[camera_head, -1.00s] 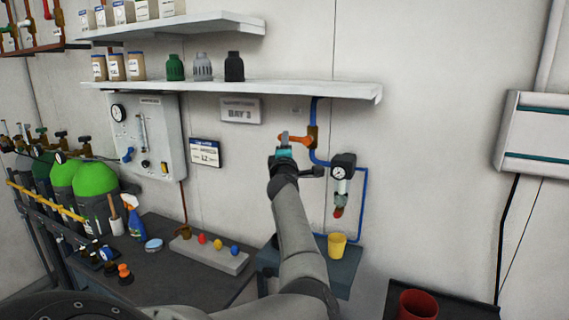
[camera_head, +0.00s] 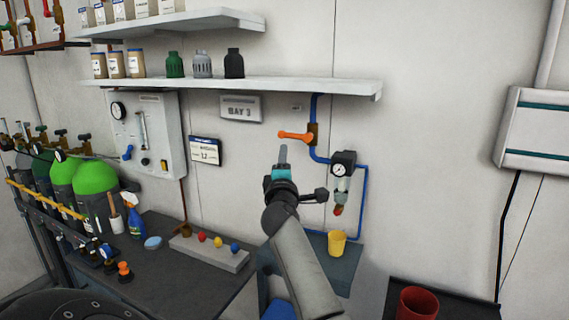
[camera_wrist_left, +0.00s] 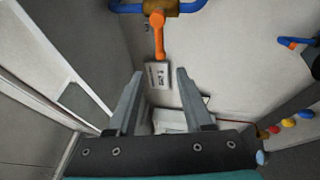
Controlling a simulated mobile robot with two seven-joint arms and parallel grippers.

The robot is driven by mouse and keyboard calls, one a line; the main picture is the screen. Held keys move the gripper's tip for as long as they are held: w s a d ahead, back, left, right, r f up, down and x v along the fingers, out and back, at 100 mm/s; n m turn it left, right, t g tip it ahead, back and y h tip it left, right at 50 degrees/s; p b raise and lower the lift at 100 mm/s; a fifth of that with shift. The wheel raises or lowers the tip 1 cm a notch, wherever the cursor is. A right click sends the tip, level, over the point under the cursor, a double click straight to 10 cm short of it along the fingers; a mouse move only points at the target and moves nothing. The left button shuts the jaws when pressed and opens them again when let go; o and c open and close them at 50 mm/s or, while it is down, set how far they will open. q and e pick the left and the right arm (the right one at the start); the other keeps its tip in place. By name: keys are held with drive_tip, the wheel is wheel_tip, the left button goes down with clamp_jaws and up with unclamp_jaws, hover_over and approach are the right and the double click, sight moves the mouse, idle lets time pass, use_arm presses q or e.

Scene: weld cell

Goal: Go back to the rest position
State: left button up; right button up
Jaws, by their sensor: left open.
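My left gripper (camera_head: 283,155) is in front of the wall, below and a little left of the orange valve handle (camera_head: 296,136). Its two fingers are apart and empty in the left wrist view (camera_wrist_left: 160,98). The orange handle also shows there (camera_wrist_left: 158,35), beyond the fingertips and not between them. In the head view the handle lies nearly level, pointing left from a brass valve body (camera_head: 313,134) on the blue pipe. My right gripper is in neither view.
A shelf (camera_head: 300,86) with bottles juts out above the gripper. A yellow cup (camera_head: 337,243) stands on a ledge below. A panel (camera_head: 148,130) and green cylinders (camera_head: 95,180) are at left.

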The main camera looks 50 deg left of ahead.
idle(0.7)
use_arm(q)
drive_tip(key=s+d+f+m+g+h, duration=0.1)
drive_tip(key=d+f+m+h, duration=0.5)
drive_tip(key=d+f+m, duration=0.45)
drive_tip(key=s+d+f+m+g+h, duration=0.1)
drive_tip(key=d+f+m+h, duration=0.6)
drive_tip(key=d+m, duration=0.6)
drive_tip(key=s+d+f+m+g+h, duration=0.1)
drive_tip(key=s+d+f+m+g, duration=0.15)
drive_tip(key=s+d+f, duration=0.4)
drive_tip(key=s+d+f+m+g, duration=0.2)
drive_tip(key=s+d+f+g, duration=0.15)
drive_tip(key=s, duration=0.55)
drive_tip(key=s+d+f+m+g+h, duration=0.1)
drive_tip(key=s+d+f+m+g, duration=0.2)
drive_tip(key=s+d, duration=0.35)
wheel_tip(320, 180, down, 31)
drive_tip(key=s+b, duration=0.2)
drive_tip(key=b, duration=0.7)
drive_tip(key=s+a+f+b, duration=0.1)
drive_tip(key=s+f+b, duration=0.3)
drive_tip(key=s+f, duration=0.4)
drive_tip(key=s+a+f+g+b, duration=0.1)
drive_tip(key=s+f+b, duration=0.3)
drive_tip(key=f, duration=1.2)
drive_tip(key=s+a, duration=0.1)
drive_tip(key=s, duration=0.3)
drive_tip(key=shift+s+b, duration=0.15)
drive_tip(key=shift+b, duration=0.2)
